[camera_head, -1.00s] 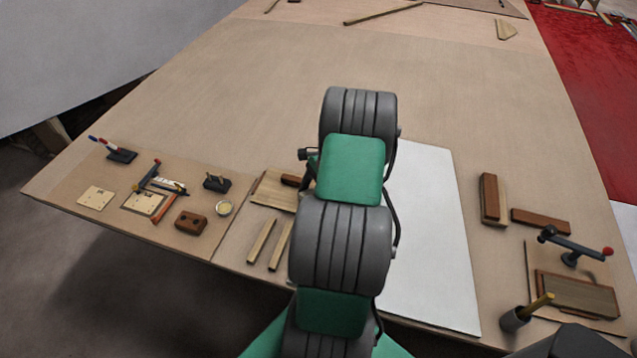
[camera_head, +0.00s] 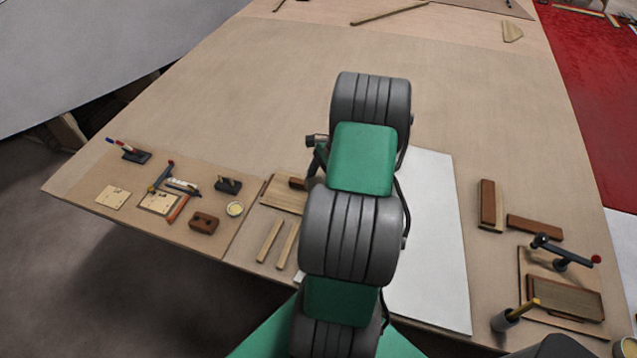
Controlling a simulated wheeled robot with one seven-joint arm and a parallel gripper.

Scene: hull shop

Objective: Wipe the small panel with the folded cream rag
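My arm stands in the middle of the view and hides what lies behind it. Another wooden panel (camera_head: 565,297) lies at the lower right on a board, beside a dark clamp. I cannot make out a folded cream rag for certain. A flat cream square with small dark dots (camera_head: 113,197) lies at the far left of the bench.
A white sheet (camera_head: 430,250) lies right of my arm. Two wooden strips (camera_head: 269,241) lie left of it. Brown blocks (camera_head: 534,227), a clamp (camera_head: 565,250) and a brush pot (camera_head: 506,320) stand right. Small tools and a brown block (camera_head: 204,222) crowd the left.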

